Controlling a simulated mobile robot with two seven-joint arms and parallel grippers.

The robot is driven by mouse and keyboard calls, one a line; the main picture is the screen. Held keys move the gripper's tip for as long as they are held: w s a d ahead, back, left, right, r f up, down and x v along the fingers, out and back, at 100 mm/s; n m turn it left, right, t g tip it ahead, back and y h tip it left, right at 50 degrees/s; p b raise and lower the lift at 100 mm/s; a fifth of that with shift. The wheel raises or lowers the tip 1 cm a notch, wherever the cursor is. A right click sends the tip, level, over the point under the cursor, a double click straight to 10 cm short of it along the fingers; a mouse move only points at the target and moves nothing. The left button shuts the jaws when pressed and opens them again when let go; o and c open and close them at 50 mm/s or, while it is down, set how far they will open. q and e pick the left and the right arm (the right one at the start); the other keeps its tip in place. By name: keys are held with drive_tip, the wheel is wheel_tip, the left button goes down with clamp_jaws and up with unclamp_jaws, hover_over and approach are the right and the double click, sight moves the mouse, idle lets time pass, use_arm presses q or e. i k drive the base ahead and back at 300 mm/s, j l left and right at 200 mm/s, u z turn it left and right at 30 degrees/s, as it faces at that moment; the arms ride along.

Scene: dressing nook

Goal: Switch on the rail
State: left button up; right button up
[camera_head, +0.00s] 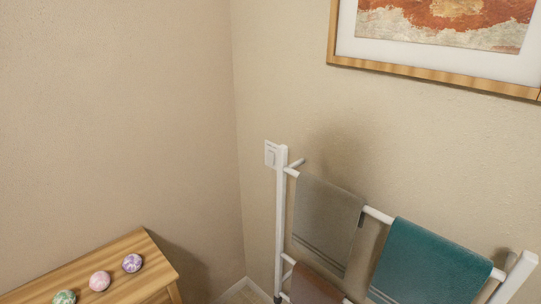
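A white towel rail (281,215) stands against the right-hand wall in the head view. A grey towel (326,220) and a teal towel (431,265) hang over its top bar, and a brown towel (314,287) hangs lower down. A small white wall switch (271,155) sits on the wall at the rail's top left corner, partly behind the left post. Whether the switch is on or off cannot be told. Neither of my grippers shows in this view.
A wooden cabinet (75,262) stands at the lower left, with a green ball (64,298), a pink ball (99,281) and a purple ball (132,263) on top. A framed picture (440,74) hangs above the rail. A little floor shows in the corner.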

sight(270, 159)
drive_tip(key=z, duration=1.7)
drive_tip(key=i+j, duration=0.1)
drive_tip(key=j, duration=0.45)
drive_tip(key=i+j, duration=0.1)
drive_tip(key=j, duration=1.05)
drive_tip(key=i, duration=0.05)
